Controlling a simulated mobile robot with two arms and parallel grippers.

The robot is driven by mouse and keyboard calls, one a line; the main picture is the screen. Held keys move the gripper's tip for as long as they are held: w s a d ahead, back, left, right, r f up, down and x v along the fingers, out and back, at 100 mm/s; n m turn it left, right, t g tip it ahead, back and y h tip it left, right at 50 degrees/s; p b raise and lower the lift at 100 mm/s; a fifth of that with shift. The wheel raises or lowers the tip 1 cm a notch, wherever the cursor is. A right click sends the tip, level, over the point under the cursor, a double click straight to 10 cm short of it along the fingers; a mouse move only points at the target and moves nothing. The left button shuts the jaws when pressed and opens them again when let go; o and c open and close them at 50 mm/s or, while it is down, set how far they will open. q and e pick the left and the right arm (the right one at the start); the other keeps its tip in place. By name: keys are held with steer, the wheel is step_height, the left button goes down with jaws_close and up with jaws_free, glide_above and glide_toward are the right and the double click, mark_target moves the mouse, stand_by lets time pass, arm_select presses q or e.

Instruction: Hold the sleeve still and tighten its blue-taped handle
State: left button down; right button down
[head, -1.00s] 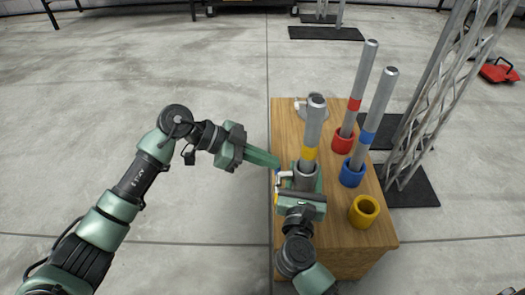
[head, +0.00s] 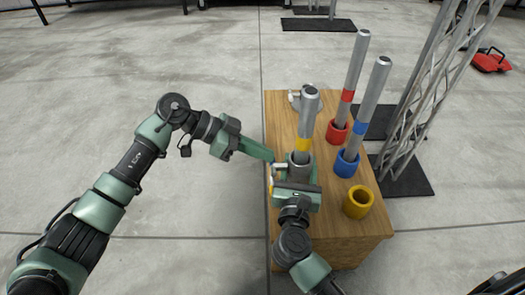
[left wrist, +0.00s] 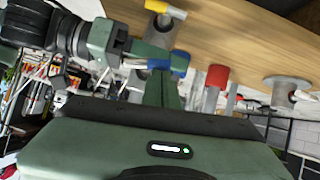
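The grey sleeve (head: 300,168) stands on the wooden crate and holds a grey pole (head: 309,115) with a yellow band. My right gripper (head: 301,172) is closed around the sleeve from the front. A pale handle (head: 280,166) sticks out at the sleeve's left. My left gripper (head: 271,157) has its fingertips at this handle; blue tape is hidden here in the head view. In the left wrist view a blue patch (left wrist: 181,62) lies at the tips of my left fingers (left wrist: 166,85); whether they grip it is unclear. A yellow-taped handle (left wrist: 166,9) shows above.
The wooden crate (head: 340,225) also bears a red cup (head: 337,131) and a blue cup (head: 347,163) with banded poles, an empty yellow cup (head: 358,202), and a grey clamp (head: 305,98) at the back. A lattice truss (head: 425,100) stands at right. Floor at left is clear.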

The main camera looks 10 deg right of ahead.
arm_select(q)
steer(key=shift+s+f, duration=0.2)
steer(key=shift+f, duration=0.25)
arm_select(e)
steer(key=shift+a+f, duration=0.25)
steer(key=shift+d, duration=0.1)
arm_select(q)
steer(key=w+a+r, duration=0.4)
steer(key=a+r, duration=0.5)
steer(key=r, duration=0.1)
arm_select(e)
steer(key=shift+d, duration=0.1)
arm_select(q)
steer(key=shift+w, duration=0.1)
arm_select(e)
steer(key=c, duration=0.5)
jaws_free()
arm_select(q)
steer(key=shift+d, duration=0.1)
arm_select(e)
steer(key=shift+r, duration=0.1)
